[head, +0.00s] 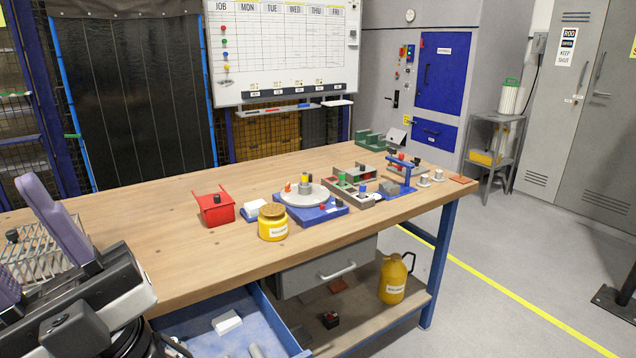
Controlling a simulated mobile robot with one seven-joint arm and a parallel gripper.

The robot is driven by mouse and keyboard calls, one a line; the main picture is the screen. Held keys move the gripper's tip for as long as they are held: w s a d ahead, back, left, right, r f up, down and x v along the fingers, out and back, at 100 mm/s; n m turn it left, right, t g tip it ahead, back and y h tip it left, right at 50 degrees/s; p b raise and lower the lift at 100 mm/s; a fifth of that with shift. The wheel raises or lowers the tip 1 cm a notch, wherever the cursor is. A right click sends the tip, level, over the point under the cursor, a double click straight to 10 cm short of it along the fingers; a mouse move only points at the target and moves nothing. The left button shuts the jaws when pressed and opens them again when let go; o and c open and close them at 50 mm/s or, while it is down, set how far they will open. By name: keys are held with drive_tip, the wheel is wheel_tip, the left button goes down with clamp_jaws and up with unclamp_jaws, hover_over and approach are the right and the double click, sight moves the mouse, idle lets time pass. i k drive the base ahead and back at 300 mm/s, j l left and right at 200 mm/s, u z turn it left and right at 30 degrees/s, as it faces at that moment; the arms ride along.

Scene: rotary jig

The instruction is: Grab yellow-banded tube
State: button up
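A small upright yellow piece (304,179) stands on the round grey plate of the rotary jig (312,196). It looks like the yellow-banded tube, but it is too small for me to make out a band. An orange piece (287,187) stands to its left on the plate. The jig has a blue base (325,213). My gripper (14,225) is at the lower left, with two purple fingers spread apart and pointing up. I see nothing held between them. The left finger is partly cut off by the picture edge. The gripper is far left of the jig.
A yellow jar (272,224) stands just in front of the jig. A red bin (214,207) and a white-blue block (254,208) are to its left. Grey trays (354,176) and a blue stand (402,175) are to its right. A wire basket (35,250) is behind my gripper. The left-middle tabletop is clear.

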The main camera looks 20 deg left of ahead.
sight(304, 176)
drive_tip(key=i+z, duration=0.35)
drive_tip(key=i, duration=0.15)
drive_tip(key=i+z, duration=0.65)
drive_tip(key=i, duration=0.95)
drive_tip(key=i+u, duration=0.45)
drive_tip(key=i+l+u, duration=0.1)
drive_tip(key=i+u, duration=0.3)
drive_tip(key=i, duration=0.15)
drive_tip(key=u, duration=1.35)
drive_tip(key=i+l, duration=0.05)
drive_tip(key=l, duration=0.05)
